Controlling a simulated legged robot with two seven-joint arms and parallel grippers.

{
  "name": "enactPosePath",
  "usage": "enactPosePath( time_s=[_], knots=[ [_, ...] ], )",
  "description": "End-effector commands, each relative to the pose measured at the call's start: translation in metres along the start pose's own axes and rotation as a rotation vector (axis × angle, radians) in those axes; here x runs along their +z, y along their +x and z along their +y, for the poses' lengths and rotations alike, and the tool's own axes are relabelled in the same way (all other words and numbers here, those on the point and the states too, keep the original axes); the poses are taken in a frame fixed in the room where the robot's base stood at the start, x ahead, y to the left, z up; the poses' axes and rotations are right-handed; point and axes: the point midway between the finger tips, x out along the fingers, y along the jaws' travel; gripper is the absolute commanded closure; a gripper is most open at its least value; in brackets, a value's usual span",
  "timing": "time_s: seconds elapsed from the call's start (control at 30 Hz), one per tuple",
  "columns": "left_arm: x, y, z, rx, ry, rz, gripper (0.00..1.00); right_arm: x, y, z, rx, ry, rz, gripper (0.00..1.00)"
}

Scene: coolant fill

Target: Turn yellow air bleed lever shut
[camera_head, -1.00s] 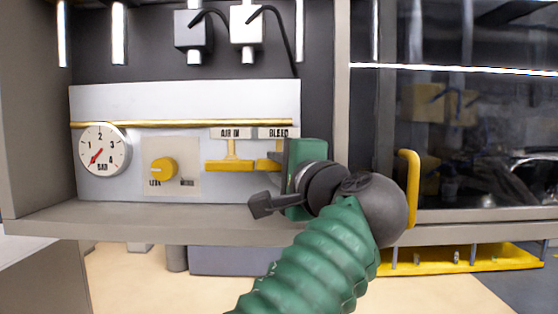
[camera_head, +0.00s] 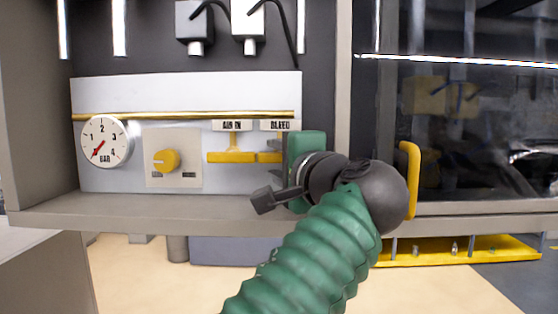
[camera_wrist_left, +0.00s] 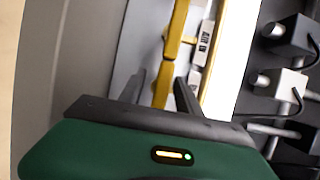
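The yellow bleed lever (camera_head: 269,158) is on the white panel below the BLEED label (camera_head: 274,125). Its visible part is a horizontal bar; its right part is hidden behind my left gripper (camera_head: 306,146). In the left wrist view my left gripper (camera_wrist_left: 160,80) has its two dark fingers apart, one on each side of the yellow bleed lever (camera_wrist_left: 164,88). I cannot tell whether either finger touches it. My right gripper is not in view.
A similar yellow AIR IN lever (camera_head: 231,157) sits just left of the bleed lever. A yellow knob (camera_head: 165,161) and a pressure gauge (camera_head: 106,142) are further left. A shelf ledge (camera_head: 150,210) runs below the panel. A yellow handle (camera_head: 412,180) stands right of my wrist.

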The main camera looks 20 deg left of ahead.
Motion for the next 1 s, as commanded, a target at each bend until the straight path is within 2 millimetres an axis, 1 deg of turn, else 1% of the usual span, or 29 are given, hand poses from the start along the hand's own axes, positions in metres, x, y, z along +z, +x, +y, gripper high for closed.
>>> enactPosePath(
  time_s=[0.2,0.27,0.33,0.47,0.5,0.7,0.8,0.9,1.0],
  knots=[
    [0.000,-0.001,-0.001,-0.003,0.000,0.001,0.60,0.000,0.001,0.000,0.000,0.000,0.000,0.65],
    [-0.001,-0.006,0.000,-0.004,0.000,0.003,0.60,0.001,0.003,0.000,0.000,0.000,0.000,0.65],
    [-0.001,-0.016,0.001,-0.005,-0.001,0.004,0.60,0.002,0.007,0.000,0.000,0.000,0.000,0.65],
    [-0.002,-0.050,0.003,-0.005,-0.002,0.008,0.60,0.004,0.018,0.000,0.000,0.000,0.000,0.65],
    [-0.001,-0.062,0.003,-0.004,-0.002,0.009,0.60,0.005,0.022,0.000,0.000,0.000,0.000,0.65],
    [-0.002,-0.121,0.002,-0.002,-0.001,0.008,0.60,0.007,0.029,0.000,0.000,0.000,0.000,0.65],
    [-0.002,-0.144,0.002,-0.001,-0.001,0.006,0.60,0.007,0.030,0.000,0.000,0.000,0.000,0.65],
    [-0.002,-0.159,0.001,-0.002,0.000,0.003,0.60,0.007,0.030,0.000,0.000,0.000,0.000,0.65],
    [-0.001,-0.166,0.001,-0.001,0.000,0.001,0.60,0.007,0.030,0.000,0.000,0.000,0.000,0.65]
  ],
)
